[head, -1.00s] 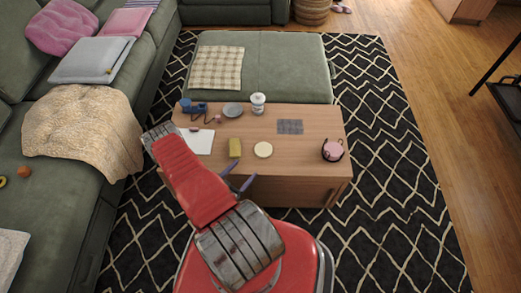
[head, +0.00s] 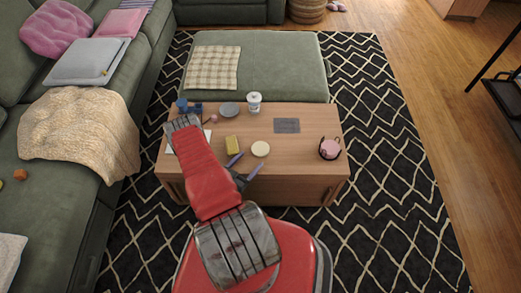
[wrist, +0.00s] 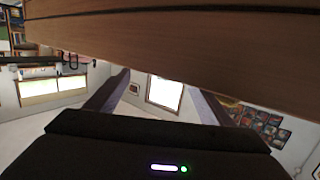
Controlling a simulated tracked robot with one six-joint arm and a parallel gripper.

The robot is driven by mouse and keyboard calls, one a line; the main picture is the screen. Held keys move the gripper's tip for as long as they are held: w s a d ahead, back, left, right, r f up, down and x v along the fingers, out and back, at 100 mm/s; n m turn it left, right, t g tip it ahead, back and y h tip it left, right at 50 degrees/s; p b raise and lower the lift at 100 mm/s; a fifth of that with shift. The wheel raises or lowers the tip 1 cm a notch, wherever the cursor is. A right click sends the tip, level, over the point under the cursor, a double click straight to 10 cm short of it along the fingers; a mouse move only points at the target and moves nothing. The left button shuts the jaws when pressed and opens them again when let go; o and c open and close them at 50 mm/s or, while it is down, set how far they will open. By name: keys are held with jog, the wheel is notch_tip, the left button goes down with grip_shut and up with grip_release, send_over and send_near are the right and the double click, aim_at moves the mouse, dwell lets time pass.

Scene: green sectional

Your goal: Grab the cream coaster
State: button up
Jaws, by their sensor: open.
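The cream coaster (head: 260,149) lies flat on the wooden coffee table (head: 305,172), near its front edge, right of a yellow block (head: 231,141). My gripper (head: 246,166) is open and empty at the table's front edge, just nearer to me than the coaster and slightly left of it. In the wrist view my gripper's two fingers (wrist: 165,84) are spread apart, with nothing between them. A wooden face of the table (wrist: 190,50) fills the top of that view. The coaster is not in the wrist view.
Behind are a white lidded jar (head: 254,102), a grey dish (head: 229,109), and a dark grey mat (head: 287,125). A pink item in a dark holder (head: 330,148) stands at the right. My arm partly covers a white paper at the left. Table around the coaster's right is clear.

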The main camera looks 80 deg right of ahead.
aim_at(260, 149)
jog(key=shift+x, duration=0.95)
jog(key=shift+x, duration=2.65)
jog(key=shift+r, duration=0.15)
jog(key=shift+c, duration=0.5)
jog(key=c, duration=0.7)
jog(key=shift+o, duration=0.2)
jog(key=shift+w+r, duration=0.1)
notch_tip(260, 149, up, 10)
